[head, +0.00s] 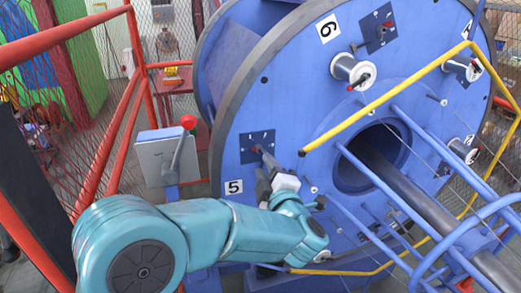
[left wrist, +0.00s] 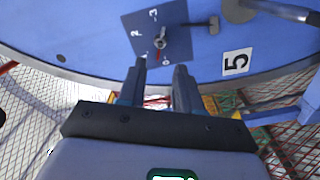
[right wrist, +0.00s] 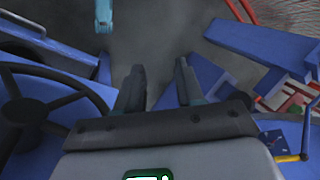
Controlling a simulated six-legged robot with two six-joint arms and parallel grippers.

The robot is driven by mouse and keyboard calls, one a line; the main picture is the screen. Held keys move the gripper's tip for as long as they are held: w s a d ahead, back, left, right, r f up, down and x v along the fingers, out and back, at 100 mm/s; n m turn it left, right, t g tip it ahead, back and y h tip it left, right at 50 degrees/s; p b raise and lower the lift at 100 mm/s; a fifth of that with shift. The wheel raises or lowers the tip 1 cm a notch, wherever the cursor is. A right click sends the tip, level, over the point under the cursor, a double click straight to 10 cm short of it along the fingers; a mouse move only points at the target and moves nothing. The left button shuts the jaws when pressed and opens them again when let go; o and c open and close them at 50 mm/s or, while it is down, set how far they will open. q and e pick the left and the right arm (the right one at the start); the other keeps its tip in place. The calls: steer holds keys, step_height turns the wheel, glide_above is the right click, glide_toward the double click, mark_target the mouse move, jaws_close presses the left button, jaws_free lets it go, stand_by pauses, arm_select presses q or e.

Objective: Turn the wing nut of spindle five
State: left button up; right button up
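The number 5 label (head: 233,187) marks spindle five on the big blue disc (head: 300,110). Above it is a dark blue dial plate (head: 250,141), partly hidden by my left gripper (head: 263,163). In the left wrist view the dial plate (left wrist: 180,22) carries the numbers 0 to 3 and a red mark. A small grey wing nut (left wrist: 160,43) sits on the plate. My left gripper (left wrist: 160,66) is open, its fingertips just short of the nut and apart from each other. My right gripper (right wrist: 158,72) is open and empty, away from the disc's face.
A grey pin (left wrist: 205,26) stands beside the plate. A yellow rail (head: 385,95) and blue bars (head: 400,180) cross the disc's front right. A grey lever box (head: 158,157) and red fence (head: 110,125) stand left. A dark handwheel (right wrist: 30,110) and blue beams (right wrist: 262,42) flank my right gripper.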

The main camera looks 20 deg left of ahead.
mark_target(260, 153)
arm_select(q)
steer(key=p+x, duration=0.1)
steer(key=x, duration=0.5)
steer(key=shift+w+d, duration=0.1)
steer(key=shift+w, duration=0.05)
steer(key=shift+f, duration=0.1)
jaws_close()
